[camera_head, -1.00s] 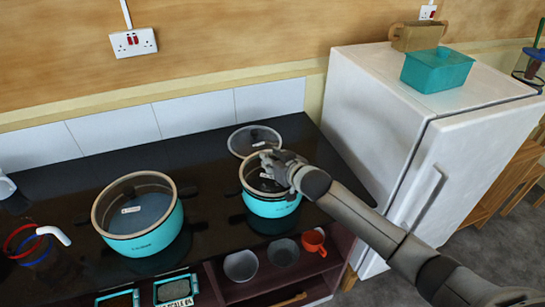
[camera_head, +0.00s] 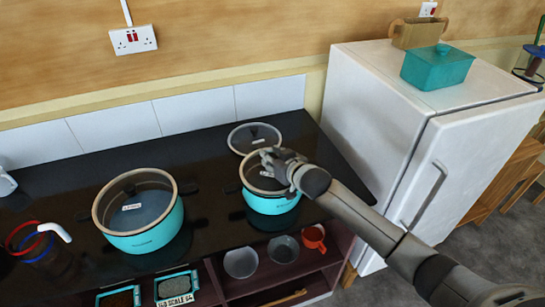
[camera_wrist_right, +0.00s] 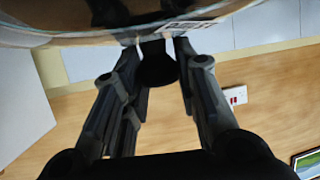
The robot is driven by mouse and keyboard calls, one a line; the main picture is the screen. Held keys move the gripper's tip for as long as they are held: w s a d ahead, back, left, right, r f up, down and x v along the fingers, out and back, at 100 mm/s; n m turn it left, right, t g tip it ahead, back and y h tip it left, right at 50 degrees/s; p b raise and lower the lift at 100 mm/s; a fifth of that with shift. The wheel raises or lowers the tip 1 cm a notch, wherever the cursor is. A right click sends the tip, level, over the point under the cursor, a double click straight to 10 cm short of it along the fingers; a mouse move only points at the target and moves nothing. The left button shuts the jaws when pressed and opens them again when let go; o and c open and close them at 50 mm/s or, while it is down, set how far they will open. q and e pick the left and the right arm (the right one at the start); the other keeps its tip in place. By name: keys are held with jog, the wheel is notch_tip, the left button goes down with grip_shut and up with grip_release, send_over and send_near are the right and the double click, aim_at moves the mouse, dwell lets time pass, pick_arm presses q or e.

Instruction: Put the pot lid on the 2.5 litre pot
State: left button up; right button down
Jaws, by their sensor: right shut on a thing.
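My right gripper (camera_head: 270,165) reaches over the smaller teal pot (camera_head: 270,204) at the right of the hob. In the right wrist view its fingers (camera_wrist_right: 158,65) are closed around a black lid knob (camera_wrist_right: 157,66), under the pot lid (camera_wrist_right: 80,30) with its beige rim and a label. In the head view this lid (camera_head: 250,180) lies over the pot's mouth, partly hidden by the gripper; I cannot tell whether it is fully seated. The pots' sizes are not readable. My left gripper is out of view.
Another round glass lid (camera_head: 255,135) lies behind the smaller pot, close to it. A white fridge (camera_head: 385,140) stands right of the black worktop (camera_head: 100,170). A shelf below holds an orange mug (camera_head: 314,238) and glass containers. A red and blue ringed object (camera_head: 25,238) is at left.

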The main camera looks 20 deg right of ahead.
jog(key=shift+f, duration=0.55)
dwell(0.4)
jog(key=c, duration=1.1)
grip_release()
jog(key=shift+o, duration=0.2)
jog(key=shift+f, duration=0.1)
jog(key=v, duration=1.2)
